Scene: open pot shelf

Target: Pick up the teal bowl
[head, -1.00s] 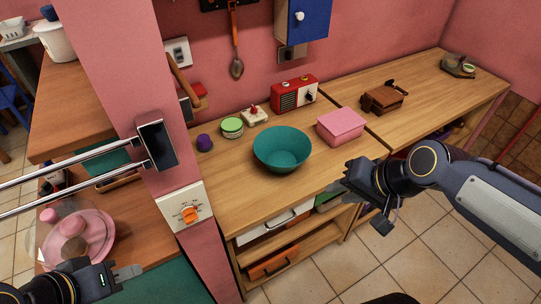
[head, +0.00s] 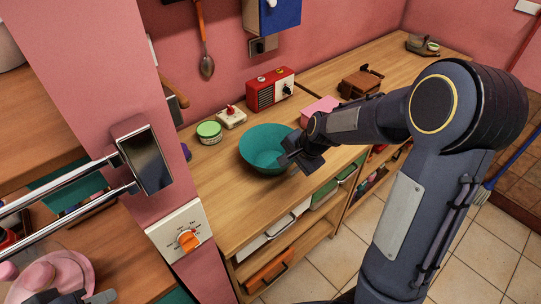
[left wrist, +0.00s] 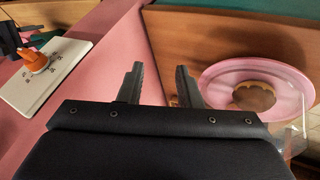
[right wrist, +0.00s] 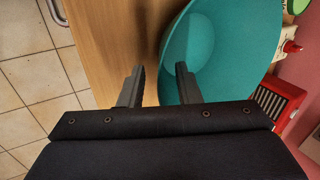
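The teal bowl (head: 262,148) stands upright on the wooden counter (head: 222,200), left of the pink box. My right gripper (head: 290,160) is at the bowl's near right rim in the head view. In the right wrist view the gripper (right wrist: 158,85) is open, with one finger over the bowl (right wrist: 215,50) and the other outside it over the counter, so the near rim lies between them. I cannot tell whether the fingers touch it. My left gripper (left wrist: 160,85) is open and empty, beside the pink plate (left wrist: 300,82); only part of it shows at the head view's lower left.
A pink box (head: 318,108), a red radio (head: 270,90), a white item with a red knob (head: 232,117) and a green-lidded tin (head: 209,132) surround the bowl. A pink pillar (head: 105,75) with a dial plate (head: 178,232) stands at left. The counter's front left is clear.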

